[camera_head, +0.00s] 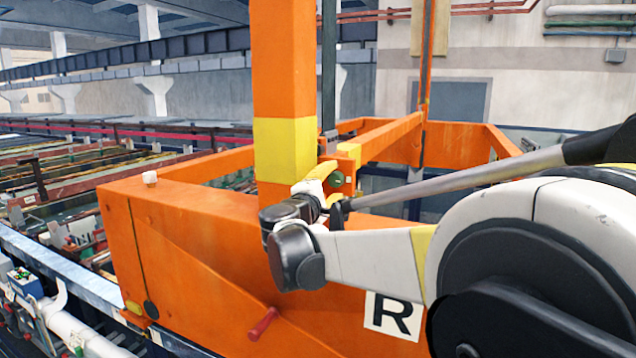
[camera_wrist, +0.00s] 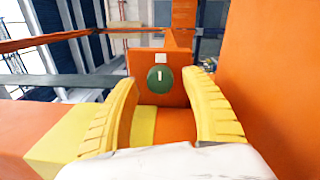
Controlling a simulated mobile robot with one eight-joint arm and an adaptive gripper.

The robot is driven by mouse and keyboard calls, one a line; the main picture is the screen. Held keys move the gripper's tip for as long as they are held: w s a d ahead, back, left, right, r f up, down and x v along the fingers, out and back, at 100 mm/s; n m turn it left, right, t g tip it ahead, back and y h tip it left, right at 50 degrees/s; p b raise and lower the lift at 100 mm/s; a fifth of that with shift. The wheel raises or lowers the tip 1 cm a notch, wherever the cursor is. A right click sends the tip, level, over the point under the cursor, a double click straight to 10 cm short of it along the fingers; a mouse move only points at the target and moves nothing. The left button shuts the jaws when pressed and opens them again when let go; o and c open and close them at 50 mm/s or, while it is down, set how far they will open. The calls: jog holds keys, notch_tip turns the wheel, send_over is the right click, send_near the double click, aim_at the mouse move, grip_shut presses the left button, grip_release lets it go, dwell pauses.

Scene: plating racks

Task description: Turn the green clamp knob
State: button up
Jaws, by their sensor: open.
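The green clamp knob (camera_wrist: 160,78) is round with a white mark near its centre. It sits on an orange plate in the wrist view, between and beyond my two yellow fingers. In the head view the knob (camera_head: 336,179) shows small, just right of the orange post's yellow band. My gripper (camera_wrist: 172,88) is open, with a finger on each side of the knob in the picture. I see no contact between the fingers and the knob. In the head view my gripper (camera_head: 318,183) is beside the post and partly hidden by my own wrist.
The orange post (camera_head: 285,60) with its yellow band stands close to my gripper. The orange frame (camera_head: 180,240) lies below and around it, with a red handle (camera_head: 263,324) on its front. Orange rails run behind. Racks and tanks fill the left.

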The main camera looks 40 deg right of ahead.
jog(key=v, duration=1.1)
jog(key=shift+s+a, duration=0.1)
jog(key=shift+s, duration=0.05)
